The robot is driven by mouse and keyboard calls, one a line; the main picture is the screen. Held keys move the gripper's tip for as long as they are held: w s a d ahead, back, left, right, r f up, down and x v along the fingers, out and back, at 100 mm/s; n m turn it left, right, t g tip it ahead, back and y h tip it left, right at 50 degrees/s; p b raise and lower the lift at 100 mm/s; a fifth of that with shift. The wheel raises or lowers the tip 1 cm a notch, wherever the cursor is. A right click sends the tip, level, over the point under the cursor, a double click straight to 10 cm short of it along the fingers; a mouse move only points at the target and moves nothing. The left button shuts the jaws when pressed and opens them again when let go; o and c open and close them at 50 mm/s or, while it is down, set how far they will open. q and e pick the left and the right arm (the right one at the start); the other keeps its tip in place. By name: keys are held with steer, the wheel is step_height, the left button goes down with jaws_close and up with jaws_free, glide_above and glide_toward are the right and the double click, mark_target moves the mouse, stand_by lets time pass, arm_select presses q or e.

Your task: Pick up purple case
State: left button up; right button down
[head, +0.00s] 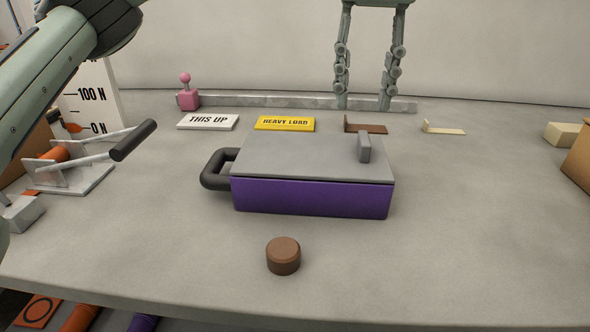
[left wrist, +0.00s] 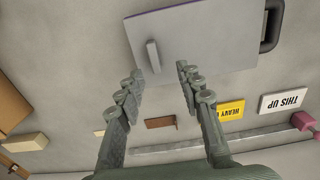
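The purple case (head: 310,197) lies flat on the grey table in the middle of the head view. It has a grey lid (head: 300,155), a black loop handle (head: 212,172) on its left side and a small grey upright grip (head: 364,147) on the lid's right part. In the left wrist view the lid (left wrist: 200,35) and the upright grip (left wrist: 153,55) show too. My left gripper (head: 363,103) is open and empty, fingers pointing down, above and behind the case's right part. It also shows in the left wrist view (left wrist: 160,70). My right gripper is out of view.
A "THIS UP" sign (head: 208,122) and a yellow "HEAVY LOAD" sign (head: 285,124) lie behind the case. A brown cylinder (head: 283,256) stands in front. A lever device (head: 75,170) stands at left.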

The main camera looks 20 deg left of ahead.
mark_target(365, 137)
arm_select(q)
steer(key=f, duration=0.5)
steer(key=shift+d+f, duration=0.1)
steer(key=shift+d, duration=0.3)
steer(key=shift+c, duration=0.6)
jaws_close()
